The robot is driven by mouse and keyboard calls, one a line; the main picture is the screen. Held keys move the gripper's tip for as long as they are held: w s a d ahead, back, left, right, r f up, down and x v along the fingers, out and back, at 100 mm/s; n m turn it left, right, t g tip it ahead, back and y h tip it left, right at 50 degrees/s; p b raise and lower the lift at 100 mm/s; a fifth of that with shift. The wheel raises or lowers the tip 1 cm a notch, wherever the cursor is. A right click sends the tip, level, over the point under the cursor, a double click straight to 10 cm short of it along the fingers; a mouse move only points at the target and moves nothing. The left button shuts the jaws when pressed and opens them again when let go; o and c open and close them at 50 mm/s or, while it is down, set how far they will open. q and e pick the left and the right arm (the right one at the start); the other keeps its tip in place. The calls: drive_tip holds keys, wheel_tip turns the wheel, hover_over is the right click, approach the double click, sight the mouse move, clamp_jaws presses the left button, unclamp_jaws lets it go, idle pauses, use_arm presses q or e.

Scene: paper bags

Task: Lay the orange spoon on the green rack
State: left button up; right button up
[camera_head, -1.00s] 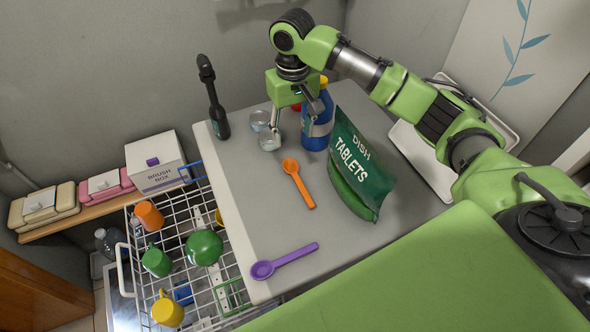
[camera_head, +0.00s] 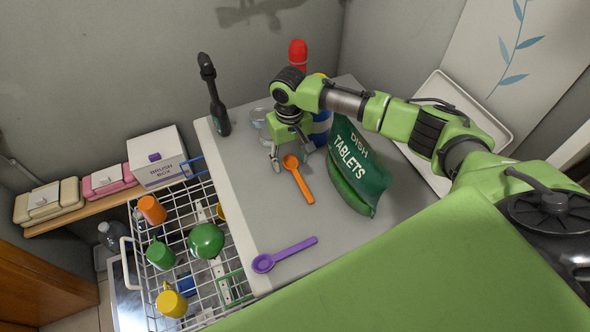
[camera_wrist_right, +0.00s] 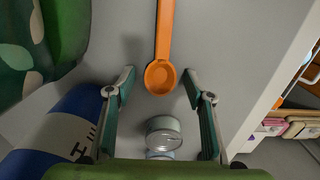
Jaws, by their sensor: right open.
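The orange spoon (camera_head: 303,186) lies on the grey counter, its bowl toward my right gripper and its handle toward the near side. My right gripper (camera_head: 292,157) is open and low over the bowl end. In the wrist view the spoon (camera_wrist_right: 164,38) has its bowl between the open fingertips (camera_wrist_right: 159,78), with a gap on both sides. A green wire piece (camera_head: 233,286), seemingly the green rack, shows at the near right end of the white wire basket, partly hidden by the counter edge. My left gripper is not in view.
A green dish tablets bag (camera_head: 358,165) stands right of the spoon, with a blue bottle (camera_head: 320,130) behind. A purple spoon (camera_head: 285,254) lies at the front. The basket (camera_head: 180,235) holds cups and a green ball-like item.

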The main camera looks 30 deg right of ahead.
drive_tip(key=c, duration=1.1)
drive_tip(key=shift+r, duration=0.15)
